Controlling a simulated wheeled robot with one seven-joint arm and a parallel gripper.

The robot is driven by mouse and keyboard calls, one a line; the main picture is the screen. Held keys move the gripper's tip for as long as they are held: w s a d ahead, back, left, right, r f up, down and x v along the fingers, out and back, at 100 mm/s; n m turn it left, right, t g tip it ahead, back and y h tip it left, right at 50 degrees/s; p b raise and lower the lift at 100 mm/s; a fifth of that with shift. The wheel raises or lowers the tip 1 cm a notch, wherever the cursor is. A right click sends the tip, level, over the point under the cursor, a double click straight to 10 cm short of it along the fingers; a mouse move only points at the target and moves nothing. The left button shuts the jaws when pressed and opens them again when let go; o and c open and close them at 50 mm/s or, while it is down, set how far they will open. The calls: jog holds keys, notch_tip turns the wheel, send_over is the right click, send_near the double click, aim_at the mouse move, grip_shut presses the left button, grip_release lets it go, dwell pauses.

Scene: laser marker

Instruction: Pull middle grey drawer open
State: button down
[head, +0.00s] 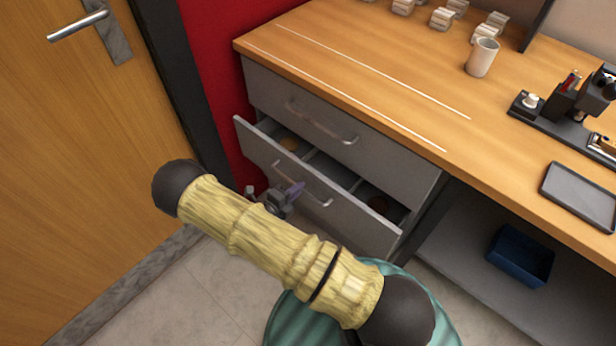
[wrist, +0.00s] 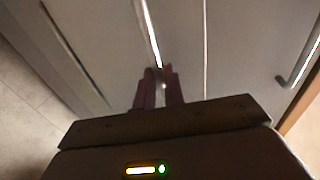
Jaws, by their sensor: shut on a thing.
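The middle grey drawer (head: 345,217) in the head view stands partly out from the cabinet under the wooden counter, its interior showing. A top drawer (head: 370,150) above it is shut. The middle drawer's bar handle (head: 316,194) runs along its front; it also shows as a bright bar in the wrist view (wrist: 150,30). My gripper (head: 297,188) is at this handle, with its fingers shut on the bar in the wrist view (wrist: 160,74). My arm hides the cabinet below the drawer.
The counter (head: 400,70) holds a white mug (head: 482,57), a dark tray (head: 580,196) and a black device (head: 570,100). A blue bin (head: 520,256) sits on the shelf at right. A wooden door (head: 80,130) stands at left.

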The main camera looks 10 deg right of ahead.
jog(key=f+v, duration=0.2)
jog(key=v, duration=0.9)
jog(key=f+v, duration=0.2)
jog(key=v, duration=0.9)
jog(key=shift+s+a+f, duration=0.35)
jog(key=shift+a, duration=0.1)
jog(key=c, duration=1.5)
grip_release()
jog(key=v, duration=1.7)
jog(key=shift+a, duration=0.2)
